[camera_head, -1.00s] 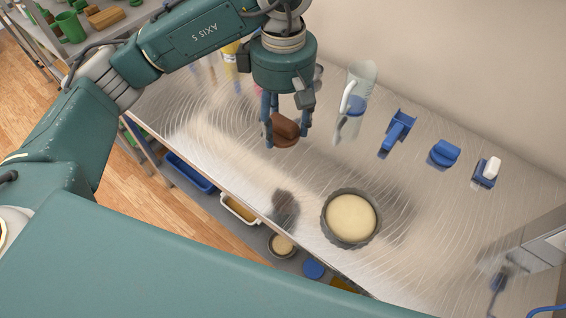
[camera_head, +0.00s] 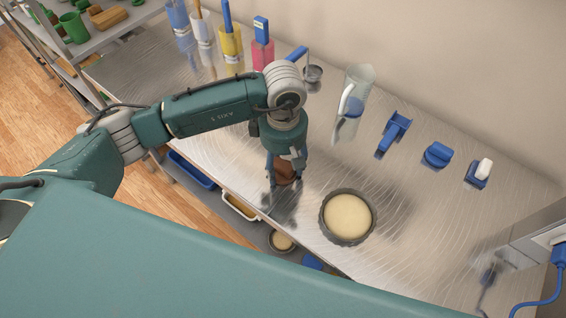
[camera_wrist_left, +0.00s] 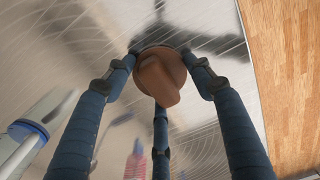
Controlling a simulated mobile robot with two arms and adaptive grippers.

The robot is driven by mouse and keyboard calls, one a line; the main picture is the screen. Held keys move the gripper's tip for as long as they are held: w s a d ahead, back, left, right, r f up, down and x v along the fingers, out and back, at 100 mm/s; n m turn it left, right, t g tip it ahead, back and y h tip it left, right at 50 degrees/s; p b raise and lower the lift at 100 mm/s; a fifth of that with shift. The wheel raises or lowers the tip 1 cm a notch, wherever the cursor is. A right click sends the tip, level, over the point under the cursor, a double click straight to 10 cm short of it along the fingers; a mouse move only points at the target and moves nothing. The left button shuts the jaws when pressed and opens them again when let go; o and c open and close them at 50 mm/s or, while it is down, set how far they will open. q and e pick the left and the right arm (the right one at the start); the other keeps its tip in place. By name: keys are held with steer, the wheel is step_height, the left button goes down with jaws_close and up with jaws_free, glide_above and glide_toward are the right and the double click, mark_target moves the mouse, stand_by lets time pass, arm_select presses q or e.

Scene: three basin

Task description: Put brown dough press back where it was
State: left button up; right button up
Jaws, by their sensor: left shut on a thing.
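The brown dough press (camera_head: 284,172) is between the fingers of my left gripper (camera_head: 286,178) in the head view, just left of the dough pan. In the left wrist view the brown dough press (camera_wrist_left: 160,74) sits among the blue fingertips of my left gripper (camera_wrist_left: 161,75), which are closed around it. The press is low over the metal table (camera_head: 400,235), near its front edge; I cannot tell whether it touches the surface. The gripper and arm partly hide it in the head view. My right gripper is not in view.
A round pan of dough (camera_head: 347,217) stands right of my left gripper. A clear pitcher (camera_head: 355,90), a blue scoop (camera_head: 394,133) and other blue tools (camera_head: 437,155) line the back. Colored utensil holders (camera_head: 231,42) stand back left. Free table lies beyond the pan.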

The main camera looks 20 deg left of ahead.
mark_target(284, 164)
arm_select(q)
steer(key=shift+f, duration=0.15)
steer(key=o, duration=1)
steer(key=shift+o, duration=1.1)
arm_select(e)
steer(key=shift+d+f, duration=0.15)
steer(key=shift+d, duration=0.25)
arm_select(q)
steer(key=shift+r, duration=0.35)
step_height(284, 164, up, 12)
steer(key=b, duration=0.4)
steer(key=shift+f, duration=0.15)
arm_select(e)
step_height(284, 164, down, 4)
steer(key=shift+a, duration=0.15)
